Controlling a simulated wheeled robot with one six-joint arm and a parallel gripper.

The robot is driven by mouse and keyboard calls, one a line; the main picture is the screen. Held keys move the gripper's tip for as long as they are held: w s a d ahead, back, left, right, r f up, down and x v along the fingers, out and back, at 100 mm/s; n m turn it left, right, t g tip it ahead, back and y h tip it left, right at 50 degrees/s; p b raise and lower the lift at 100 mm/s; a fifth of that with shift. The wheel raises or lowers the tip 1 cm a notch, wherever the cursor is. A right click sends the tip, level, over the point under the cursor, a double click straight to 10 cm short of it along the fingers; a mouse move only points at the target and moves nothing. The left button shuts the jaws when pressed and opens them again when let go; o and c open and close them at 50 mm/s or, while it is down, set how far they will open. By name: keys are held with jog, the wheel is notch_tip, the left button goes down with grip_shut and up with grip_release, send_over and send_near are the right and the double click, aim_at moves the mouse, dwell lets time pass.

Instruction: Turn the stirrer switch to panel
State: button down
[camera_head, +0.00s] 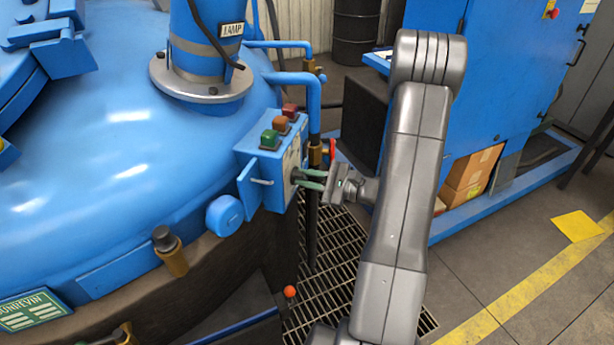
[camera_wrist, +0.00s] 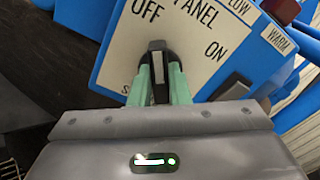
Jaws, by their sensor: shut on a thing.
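The stirrer switch is a black knob (camera_wrist: 157,47) with a white pointer line on a white plate (camera_wrist: 112,60). The plate reads "PANEL" at the top, "OFF" at the left and "ON" at the right. A label at the lower left is mostly hidden. My gripper (camera_wrist: 160,72) is shut on the knob, with a green finger on each side. The pointer line stands about upright in the wrist view; which label it marks I cannot tell. In the head view my gripper (camera_head: 303,179) reaches the right face of the blue control box (camera_head: 262,165); the knob is mostly hidden there.
Green (camera_head: 269,139), orange (camera_head: 281,124) and red (camera_head: 290,111) buttons sit on the box top. A blue pipe (camera_head: 314,105) and a red valve handle (camera_head: 332,150) stand close to my gripper. The blue furnace dome (camera_head: 130,130) fills the left. Floor grating (camera_head: 335,250) lies below.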

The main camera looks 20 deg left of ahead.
jog(key=m+p, duration=0.2)
jog(key=m, duration=0.2)
jog(key=shift+r, duration=0.1)
jog(key=shift+w+m+p, duration=0.1)
jog(key=shift+m+p, duration=0.6)
jog(key=shift+m, duration=0.7)
jog(key=c, duration=1.4)
grip_release()
jog(key=shift+o, duration=0.2)
jog(key=w+d+b, duration=0.1)
jog(key=d, duration=1.2)
jog(key=shift+w+d+b, duration=0.15)
jog(key=shift+d+b, duration=0.2)
jog(key=shift+d, duration=0.05)
jog(key=shift+a, duration=0.1)
